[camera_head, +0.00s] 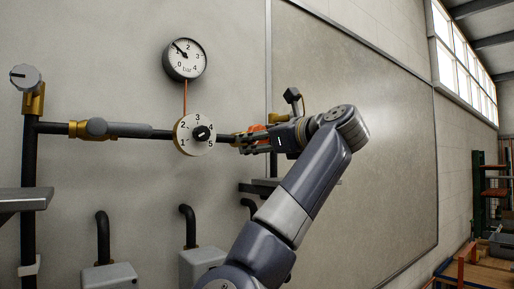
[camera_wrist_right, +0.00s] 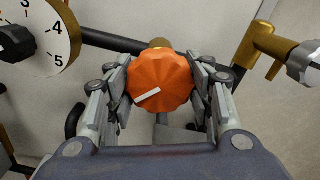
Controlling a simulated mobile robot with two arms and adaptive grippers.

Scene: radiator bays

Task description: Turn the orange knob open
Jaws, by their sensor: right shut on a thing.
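The orange knob (camera_wrist_right: 160,80) is faceted and has a white pointer line that slants from lower left to upper right in the right wrist view. My right gripper (camera_wrist_right: 160,88) has one finger on each side of the knob and is shut on it. In the head view the orange knob (camera_head: 255,132) shows only in part behind my right gripper (camera_head: 258,140). It sits on the dark pipe to the right of the white numbered dial. My left gripper is not in view.
The numbered dial (camera_head: 195,134) with a black centre knob is just left of my gripper. A round bar gauge (camera_head: 184,59) hangs above it. A grey knob on brass (camera_head: 27,78) is at far left. A brass fitting (camera_wrist_right: 262,42) is at right in the wrist view. Grey boxes (camera_head: 110,276) stand below.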

